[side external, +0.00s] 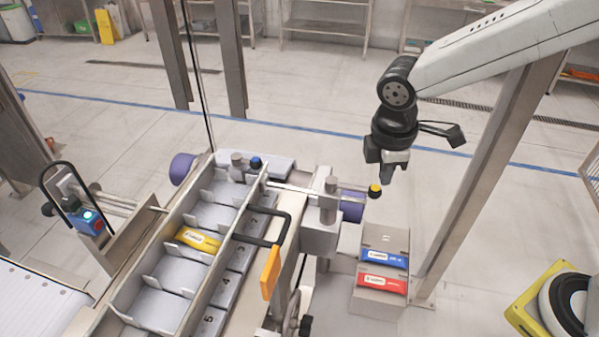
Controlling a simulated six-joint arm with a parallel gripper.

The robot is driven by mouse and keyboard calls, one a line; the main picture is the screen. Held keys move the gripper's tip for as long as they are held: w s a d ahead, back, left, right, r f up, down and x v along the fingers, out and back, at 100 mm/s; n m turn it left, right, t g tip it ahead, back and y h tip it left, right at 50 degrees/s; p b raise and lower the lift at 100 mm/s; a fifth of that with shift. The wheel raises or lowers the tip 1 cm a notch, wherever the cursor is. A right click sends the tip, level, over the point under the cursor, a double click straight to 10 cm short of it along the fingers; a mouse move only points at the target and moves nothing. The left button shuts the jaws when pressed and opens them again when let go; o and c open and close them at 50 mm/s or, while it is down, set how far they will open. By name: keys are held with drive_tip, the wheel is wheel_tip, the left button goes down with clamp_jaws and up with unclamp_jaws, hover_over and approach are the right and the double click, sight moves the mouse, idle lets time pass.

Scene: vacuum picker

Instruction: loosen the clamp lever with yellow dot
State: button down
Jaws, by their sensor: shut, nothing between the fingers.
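The clamp lever with the yellow dot (375,191) shows its dark knob with a yellow top, to the right of a grey clamp post (329,200). My gripper (387,177) is shut and empty, pointing down. In the picture its fingertips are just above and slightly right of the yellow-dot knob. A small gap shows between them; I cannot tell the depth between them. A second lever with a blue dot (255,162) stands further left, beside another grey post (237,166).
A sectioned metal conveyor (170,272) holds a yellow packet (198,239). An orange handle (270,272) on a black bracket stands at its right side. A box with blue and red packets (384,296) sits below the gripper. A steel post (480,180) rises at right.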

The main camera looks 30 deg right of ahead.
sight(355, 188)
drive_tip(key=a+r+n+h, duration=0.2)
drive_tip(key=a+r+n, duration=0.3)
drive_tip(key=a+n, duration=0.2)
drive_tip(key=shift+w+a+n, duration=0.3)
drive_tip(key=shift+a, duration=0.65)
drive_tip(key=w+d+f, duration=0.1)
drive_tip(key=d+f, duration=0.5)
drive_tip(key=f, duration=0.4)
drive_tip(key=shift+w+d, duration=0.15)
drive_tip(key=shift+d, duration=0.25)
